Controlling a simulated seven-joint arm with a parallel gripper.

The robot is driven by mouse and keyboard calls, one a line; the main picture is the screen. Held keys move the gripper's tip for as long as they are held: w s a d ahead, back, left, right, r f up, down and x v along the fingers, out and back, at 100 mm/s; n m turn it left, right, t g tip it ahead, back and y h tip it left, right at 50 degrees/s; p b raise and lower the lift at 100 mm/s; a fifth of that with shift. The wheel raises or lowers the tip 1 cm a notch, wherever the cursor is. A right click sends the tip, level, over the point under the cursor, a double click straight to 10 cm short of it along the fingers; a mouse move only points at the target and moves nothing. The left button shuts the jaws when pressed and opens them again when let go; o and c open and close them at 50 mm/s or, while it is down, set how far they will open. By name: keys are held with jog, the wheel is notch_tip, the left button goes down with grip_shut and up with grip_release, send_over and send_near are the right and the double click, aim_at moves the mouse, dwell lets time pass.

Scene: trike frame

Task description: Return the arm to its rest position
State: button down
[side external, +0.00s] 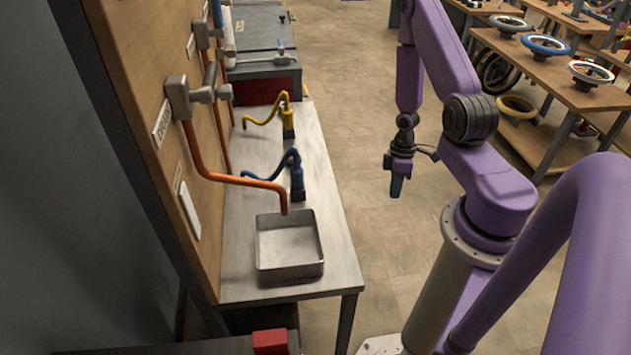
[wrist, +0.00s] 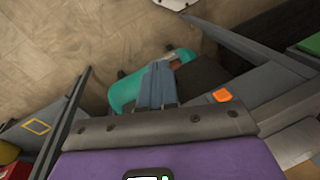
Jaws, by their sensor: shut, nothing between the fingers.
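My purple arm stands to the right of the metal workbench (side external: 312,170) in the side view. My gripper (side external: 397,187) points down over the open floor, clear of the bench and touching nothing. Its dark fingers are together and empty. In the wrist view the fingers (wrist: 157,85) also show closed side by side, with nothing between them.
On the bench are a metal tray (side external: 288,264), a blue hooked tool (side external: 297,180) and a yellow hooked tool (side external: 287,122). Orange pipes run down the wooden wall at left. Shelves with wheels (side external: 545,44) stand at right. The floor (side external: 370,150) between is clear.

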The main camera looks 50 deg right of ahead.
jog(key=w+a+r+n+t+h, duration=0.15)
jog(key=w+a+r, duration=0.25)
jog(key=a+r, duration=0.4)
jog(key=w+a+r+n+h, duration=0.25)
jog(key=w+a+r, duration=0.2)
jog(key=r, duration=0.45)
jog(key=s+a+r+n+y, duration=0.1)
jog(key=s+a+r, duration=0.5)
jog(key=s, duration=0.2)
jog(key=s+a+r+n+y, duration=0.1)
jog(key=s+a+r, duration=0.4)
jog(key=s, duration=0.3)
jog(key=shift+s+a+r, duration=0.25)
jog(key=shift+a+r, duration=0.1)
jog(key=shift+r, duration=0.05)
jog(key=shift+w, duration=0.1)
dwell(2.2)
